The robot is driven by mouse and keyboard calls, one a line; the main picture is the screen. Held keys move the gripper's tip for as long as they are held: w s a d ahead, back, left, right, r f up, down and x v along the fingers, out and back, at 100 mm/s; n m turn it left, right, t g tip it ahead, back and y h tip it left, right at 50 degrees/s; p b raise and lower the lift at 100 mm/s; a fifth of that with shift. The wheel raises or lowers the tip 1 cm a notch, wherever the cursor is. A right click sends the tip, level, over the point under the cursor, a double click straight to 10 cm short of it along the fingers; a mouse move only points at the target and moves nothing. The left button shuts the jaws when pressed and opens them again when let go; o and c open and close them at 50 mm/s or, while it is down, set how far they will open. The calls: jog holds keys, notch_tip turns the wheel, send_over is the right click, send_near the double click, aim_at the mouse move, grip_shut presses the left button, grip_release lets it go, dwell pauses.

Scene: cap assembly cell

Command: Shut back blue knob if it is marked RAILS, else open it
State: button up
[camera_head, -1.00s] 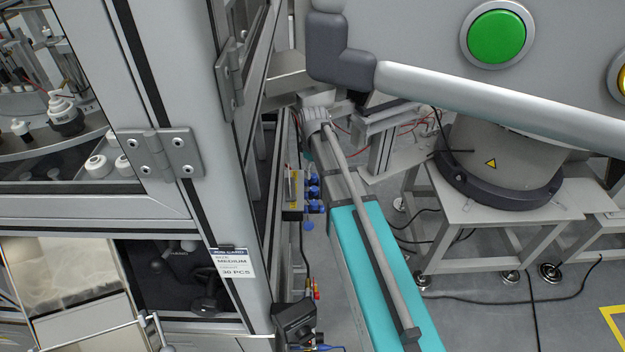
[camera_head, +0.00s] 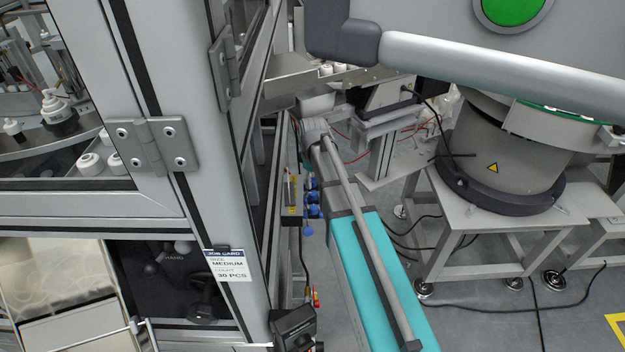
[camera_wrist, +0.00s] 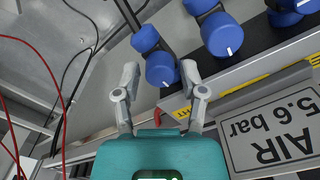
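In the wrist view, my gripper (camera_wrist: 159,72) is open, its two grey fingers apart. A blue knob (camera_wrist: 160,68) with a white tick on its face shows between the fingertips; I cannot tell whether they touch it. A second blue knob (camera_wrist: 222,36), also ticked, is to its right, and a third (camera_wrist: 294,5) is cut off at the top right corner. In the head view the blue knobs (camera_head: 313,197) are small, in a row beside the grey machine frame. No RAILS marking is readable in either view. I cannot pick out the gripper in the head view.
A plate reading AIR 5.6 bar (camera_wrist: 272,128) appears upside down right of my gripper. Black cables (camera_wrist: 72,62) and red cables (camera_wrist: 45,75) run at the left. The machine frame (camera_head: 235,170) stands close to the knobs. A bowl feeder on a stand (camera_head: 500,165) is at the right.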

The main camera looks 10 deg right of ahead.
grip_shut()
jog(key=shift+m, duration=0.3)
jog(key=m, duration=0.3)
jog(key=shift+m, duration=0.4)
jog(key=m, duration=0.4)
jog(key=shift+m, duration=0.3)
jog(key=m, duration=0.4)
jog(key=shift+m, duration=2.5)
